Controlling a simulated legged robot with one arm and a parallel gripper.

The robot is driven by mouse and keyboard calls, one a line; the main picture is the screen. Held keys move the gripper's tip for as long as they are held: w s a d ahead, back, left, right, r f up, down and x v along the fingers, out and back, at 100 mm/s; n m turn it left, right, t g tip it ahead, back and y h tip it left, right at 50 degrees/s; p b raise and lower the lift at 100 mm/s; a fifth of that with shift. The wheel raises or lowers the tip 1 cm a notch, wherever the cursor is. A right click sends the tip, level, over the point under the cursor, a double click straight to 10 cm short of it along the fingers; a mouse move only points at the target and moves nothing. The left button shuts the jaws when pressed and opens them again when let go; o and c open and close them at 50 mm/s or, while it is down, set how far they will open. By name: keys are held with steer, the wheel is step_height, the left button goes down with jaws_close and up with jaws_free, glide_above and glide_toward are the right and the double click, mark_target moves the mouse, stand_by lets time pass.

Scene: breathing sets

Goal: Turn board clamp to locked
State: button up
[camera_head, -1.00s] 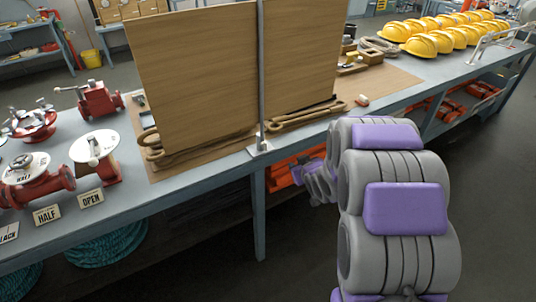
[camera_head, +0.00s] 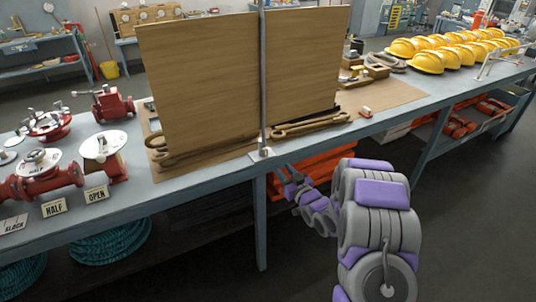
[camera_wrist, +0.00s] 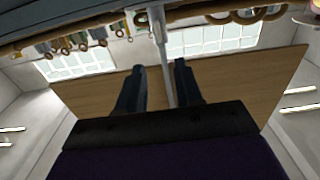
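A wooden board (camera_head: 200,80) stands upright on the bench, with a thin metal post (camera_head: 262,75) running up its middle. A small metal clamp (camera_head: 264,152) sits at the post's foot on the bench's front edge. Its locked or unlocked setting is too small to tell. My gripper (camera_head: 286,172) is just below and right of the clamp, apart from it. In the wrist view my gripper (camera_wrist: 158,72) has its two dark fingers spread with nothing between them. The post (camera_wrist: 160,32) and board (camera_wrist: 230,98) lie beyond the fingers there.
Red valves (camera_head: 40,172) with HALF and OPEN signs stand at the bench's left. Yellow helmets (camera_head: 427,60) line its right. Wooden-looking loops (camera_head: 310,124) lie at the board's foot. Orange gear (camera_head: 315,168) fills the shelf below. Floor in front is clear.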

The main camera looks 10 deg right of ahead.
mark_target(266, 151)
steer(key=b+x, duration=0.2)
steer(key=x, duration=1.1)
steer(key=shift+d+f, duration=0.1)
jaws_close()
